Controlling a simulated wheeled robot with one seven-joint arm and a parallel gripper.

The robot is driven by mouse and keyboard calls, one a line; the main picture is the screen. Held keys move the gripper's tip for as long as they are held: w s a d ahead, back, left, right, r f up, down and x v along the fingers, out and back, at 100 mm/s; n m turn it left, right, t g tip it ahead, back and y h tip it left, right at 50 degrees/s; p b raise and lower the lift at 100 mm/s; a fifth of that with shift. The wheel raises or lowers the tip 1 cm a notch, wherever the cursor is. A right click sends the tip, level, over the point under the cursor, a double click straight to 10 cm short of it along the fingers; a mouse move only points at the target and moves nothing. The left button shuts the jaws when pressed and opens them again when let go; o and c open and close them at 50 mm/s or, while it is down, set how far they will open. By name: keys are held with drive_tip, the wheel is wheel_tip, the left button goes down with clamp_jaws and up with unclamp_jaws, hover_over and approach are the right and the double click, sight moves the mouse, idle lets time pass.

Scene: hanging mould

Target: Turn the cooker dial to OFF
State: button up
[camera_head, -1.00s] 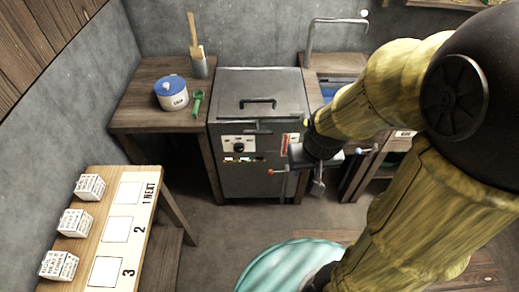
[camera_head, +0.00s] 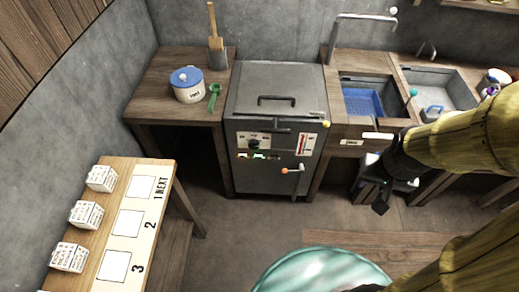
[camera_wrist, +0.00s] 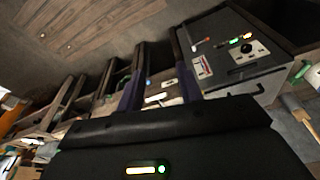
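The cooker (camera_head: 277,91) is a dark grey metal box with a handled lid, between two wooden counters. Its black dial (camera_head: 254,144) sits on a white plate at the upper left of the front. The dial also shows in the wrist view (camera_wrist: 237,54), upper right; its pointer setting is too small to read. My gripper (camera_head: 379,197) hangs to the right of the cooker, apart from it, below the sink counter. In the wrist view my two fingers (camera_wrist: 158,60) stand apart with nothing held between them. The dial is clear of the gripper.
A lever with an orange knob (camera_head: 285,171) sticks out from the cooker's front. A red-and-white gauge (camera_head: 306,144) is beside the dial. A table with numbered squares (camera_head: 127,222) stands at left, a teal round object (camera_head: 322,271) at the bottom. Floor before the cooker is free.

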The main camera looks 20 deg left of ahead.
drive_tip(key=shift+o, duration=0.2)
drive_tip(key=o, duration=0.4)
drive_tip(key=shift+w+a+f, duration=0.1)
drive_tip(key=shift+o, duration=1.4)
drive_tip(key=w+a+f+t+y+b, duration=0.1)
drive_tip(key=w+a+f+t+b, duration=0.2)
drive_tip(key=w+a+f+b, duration=0.5)
wheel_tip(320, 180, down, 4)
drive_tip(key=w+a, duration=0.1)
drive_tip(key=w, duration=0.1)
drive_tip(key=shift+w+m, duration=0.3)
drive_tip(key=w+a+f+m+t+b, duration=0.1)
drive_tip(key=w+a+f+t+b, duration=0.2)
drive_tip(key=a+f, duration=0.35)
drive_tip(key=w+a+f+t+b, duration=0.1)
drive_tip(key=w+a+f+b, duration=0.35)
drive_tip(key=f, duration=0.25)
drive_tip(key=s+a+f+t+y+b, duration=0.1)
drive_tip(key=s+a+f+t+b, duration=0.1)
drive_tip(key=a+f+b, duration=0.2)
drive_tip(key=s+a+f+n+t+y+b, duration=0.1)
drive_tip(key=s+a+f+t+b, duration=0.1)
drive_tip(key=a+f, duration=0.4)
drive_tip(key=s+a+f+t+y+b, duration=0.1)
drive_tip(key=s+a+f+t+b, duration=0.1)
drive_tip(key=a+f+b, duration=0.3)
drive_tip(key=shift+s+f+t+b, duration=0.15)
drive_tip(key=shift+f+t+b, duration=0.3)
drive_tip(key=shift+t, duration=0.45)
drive_tip(key=shift+a, duration=0.1)
